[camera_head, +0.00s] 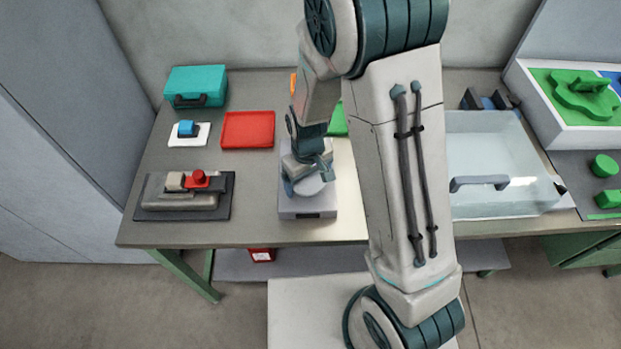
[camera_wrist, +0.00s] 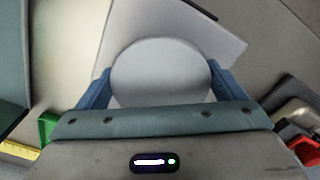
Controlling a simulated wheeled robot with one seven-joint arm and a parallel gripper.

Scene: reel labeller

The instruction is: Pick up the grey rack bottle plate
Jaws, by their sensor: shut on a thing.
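The grey rack bottle plate (camera_wrist: 160,68) is a pale grey round disc that fills the middle of the wrist view. It also shows in the head view (camera_head: 313,187), partly hidden by my gripper. My gripper (camera_wrist: 163,86) has one blue finger at the disc's left side and one at its right, shut on it. In the head view my gripper (camera_head: 308,181) is low over a light grey block-like unit (camera_head: 307,208), with the disc in its fingers. I cannot tell whether the disc touches the unit below it.
A red tray (camera_head: 248,130), a teal case (camera_head: 195,87) and a dark base with a red-knobbed device (camera_head: 185,196) are on the table to the left. A clear bin (camera_head: 490,150) is to the right. Bare tabletop (camera_head: 260,185) lies left of the unit.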

